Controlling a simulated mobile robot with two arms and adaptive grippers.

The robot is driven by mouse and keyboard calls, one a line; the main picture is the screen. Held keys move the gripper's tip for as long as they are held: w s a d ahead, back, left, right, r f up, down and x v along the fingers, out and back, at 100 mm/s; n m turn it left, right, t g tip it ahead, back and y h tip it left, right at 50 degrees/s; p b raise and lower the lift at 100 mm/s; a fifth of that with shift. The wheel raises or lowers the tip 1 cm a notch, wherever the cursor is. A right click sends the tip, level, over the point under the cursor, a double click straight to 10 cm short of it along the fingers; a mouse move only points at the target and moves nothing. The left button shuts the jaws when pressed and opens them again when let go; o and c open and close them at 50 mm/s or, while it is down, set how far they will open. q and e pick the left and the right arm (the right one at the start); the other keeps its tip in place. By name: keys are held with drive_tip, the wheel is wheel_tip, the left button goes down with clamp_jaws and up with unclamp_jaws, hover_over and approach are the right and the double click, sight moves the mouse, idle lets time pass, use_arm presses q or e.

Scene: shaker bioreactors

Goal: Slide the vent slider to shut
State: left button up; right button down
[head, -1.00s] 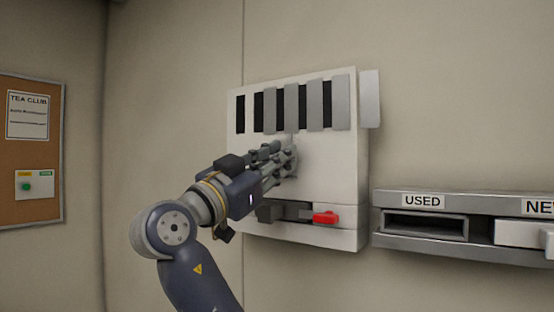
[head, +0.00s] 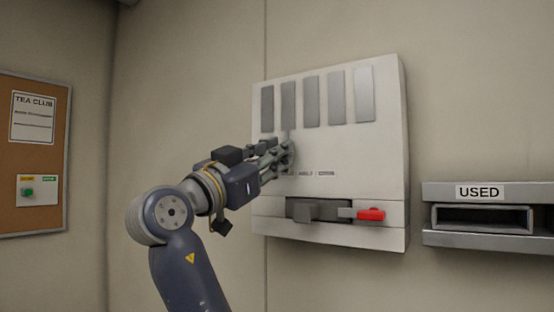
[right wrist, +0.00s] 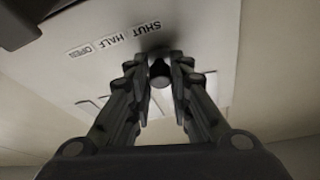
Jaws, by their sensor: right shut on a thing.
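The vent panel (head: 345,195) is a pale box on the wall. Its row of grey slats (head: 312,100) shows no dark gaps between them. My right gripper (head: 284,156) is at the panel's left side, below the slats, shut on the slider knob. In the right wrist view the dark round slider knob (right wrist: 160,73) sits between the fingertips (right wrist: 160,66). The labels SHUT, HALF and OPEN show beside it, and the knob is by the SHUT end. The fingers hide part of the slider in the head view. My left gripper is out of view.
A recess low on the panel holds a grey block (head: 305,210) and a red-ended lever (head: 370,214). A metal shelf marked USED (head: 478,238) is to the right. A cork board (head: 50,110) with a notice and a green button (head: 28,192) hangs at left.

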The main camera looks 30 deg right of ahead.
drive_tip(key=c, duration=1.5)
unclamp_jaws()
drive_tip(key=shift+w+a, duration=0.2)
drive_tip(key=shift+w, duration=0.05)
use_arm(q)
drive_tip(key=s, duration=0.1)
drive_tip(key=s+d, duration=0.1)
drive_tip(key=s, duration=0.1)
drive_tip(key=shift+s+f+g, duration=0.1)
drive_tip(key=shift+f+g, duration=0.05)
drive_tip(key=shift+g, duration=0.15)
use_arm(e)
drive_tip(key=shift+o, duration=0.2)
drive_tip(key=v, duration=1.2)
drive_tip(key=shift+w+a, duration=0.1)
drive_tip(key=shift+w, duration=0.05)
